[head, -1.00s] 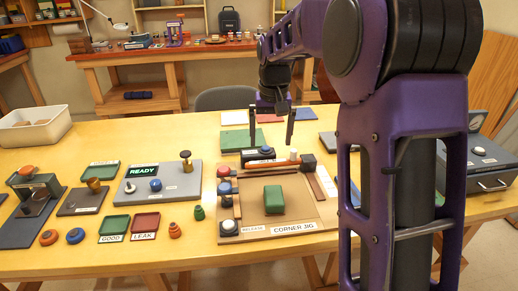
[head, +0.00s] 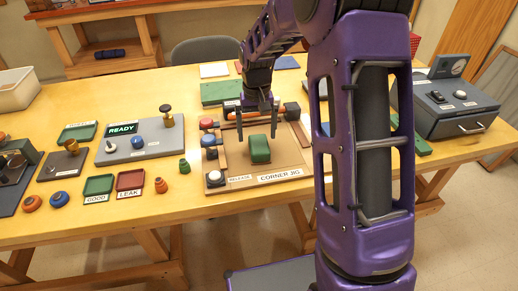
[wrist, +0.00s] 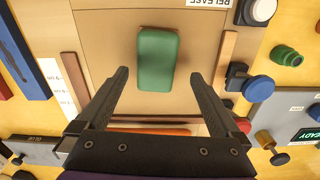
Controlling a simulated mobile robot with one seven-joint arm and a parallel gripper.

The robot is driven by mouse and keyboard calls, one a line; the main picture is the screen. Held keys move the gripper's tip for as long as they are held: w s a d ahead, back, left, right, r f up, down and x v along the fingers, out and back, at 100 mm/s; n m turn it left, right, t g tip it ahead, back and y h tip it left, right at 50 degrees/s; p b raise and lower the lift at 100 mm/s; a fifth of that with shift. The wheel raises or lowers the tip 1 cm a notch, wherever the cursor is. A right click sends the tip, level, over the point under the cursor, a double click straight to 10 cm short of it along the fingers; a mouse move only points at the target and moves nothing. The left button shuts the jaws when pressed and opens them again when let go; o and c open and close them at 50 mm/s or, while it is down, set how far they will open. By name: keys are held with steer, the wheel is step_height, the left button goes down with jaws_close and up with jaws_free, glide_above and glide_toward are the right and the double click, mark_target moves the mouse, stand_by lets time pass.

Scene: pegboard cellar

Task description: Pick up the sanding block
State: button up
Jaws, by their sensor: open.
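The sanding block appears to be the green rounded block (head: 260,149) lying on the brown corner jig board (head: 284,164). In the wrist view the block (wrist: 157,60) shows whole, with its long side running up the picture. My gripper (head: 258,138) is open and empty above the jig, close to the block. In the wrist view the two fingertips (wrist: 158,75) stand apart, one on each side of the block's lower part in the picture. The frames do not clearly show the height left between the fingertips and the block.
Wooden rails (wrist: 225,60) and a white round button (head: 214,177) edge the jig. A grey READY panel (head: 150,143) and green and red trays (head: 130,180) lie to the left. A dark drawer box (head: 455,112) stands at the right. The board around the block is clear.

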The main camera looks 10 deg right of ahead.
mark_target(259, 143)
steer(key=f, duration=0.4)
steer(key=shift+s+d+f, duration=0.15)
steer(key=shift+d+f, duration=0.1)
steer(key=shift+f, duration=0.15)
steer(key=c, duration=1.5)
steer(key=shift+o, duration=0.2)
steer(key=shift+r, duration=0.15)
step_height(259, 143, up, 10)
steer(key=shift+f+p, duration=0.1)
steer(key=shift+p, duration=0.25)
